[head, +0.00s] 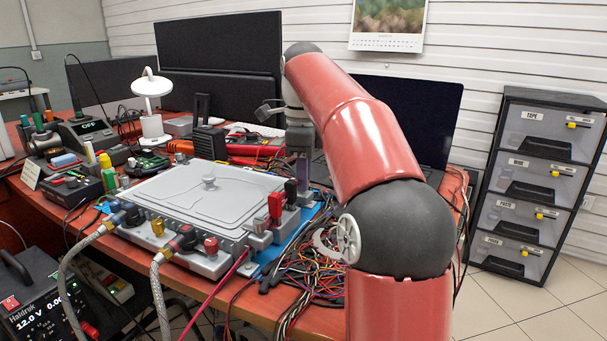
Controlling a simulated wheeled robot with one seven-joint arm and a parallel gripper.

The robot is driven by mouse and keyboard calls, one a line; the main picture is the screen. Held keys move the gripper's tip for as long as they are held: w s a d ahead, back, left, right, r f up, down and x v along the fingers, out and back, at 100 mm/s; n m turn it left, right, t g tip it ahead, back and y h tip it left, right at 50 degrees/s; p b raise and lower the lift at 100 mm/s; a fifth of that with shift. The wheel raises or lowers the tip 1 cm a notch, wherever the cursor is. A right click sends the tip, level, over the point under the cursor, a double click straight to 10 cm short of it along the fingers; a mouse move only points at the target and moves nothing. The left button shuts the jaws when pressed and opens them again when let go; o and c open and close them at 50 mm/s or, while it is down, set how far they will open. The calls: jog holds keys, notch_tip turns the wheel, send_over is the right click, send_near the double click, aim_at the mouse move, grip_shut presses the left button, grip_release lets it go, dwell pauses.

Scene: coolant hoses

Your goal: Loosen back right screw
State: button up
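A grey metal housing (200,203) with a raised lid lies on a blue mat (268,256) on the table. My gripper (303,186) points down at the housing's back right corner, beside a black connector (291,188). Whether it touches anything there is unclear. Its fingers are too small and partly hidden to show whether they are open. The back right screw cannot be made out; the connectors and my gripper crowd that corner.
A red connector (275,206) stands at the housing's right side. Two braided hoses (160,290) join its front. A tangle of wires (310,275) covers the table to the right. A white lamp (152,90), monitors (222,55) and a laptop (415,115) stand behind.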

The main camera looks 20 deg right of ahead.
jog(key=shift+r+n+p, duration=0.15)
jog(key=shift+n+p, duration=0.25)
jog(key=shift+p, duration=0.05)
grip_shut()
jog(key=n+p, duration=0.2)
jog(key=shift+r+n+p, duration=0.1)
jog(key=shift+n+p, duration=0.25)
jog(key=shift+n, duration=0.05)
jog(key=n+p, duration=0.1)
jog(key=n, duration=0.2)
jog(key=shift+n, duration=0.3)
jog(key=n, duration=0.5)
jog(key=shift+f, duration=0.2)
jog(key=n, duration=0.5)
jog(key=shift+n, duration=0.3)
jog(key=o, duration=0.9)
grip_release()
jog(key=shift+c, duration=0.2)
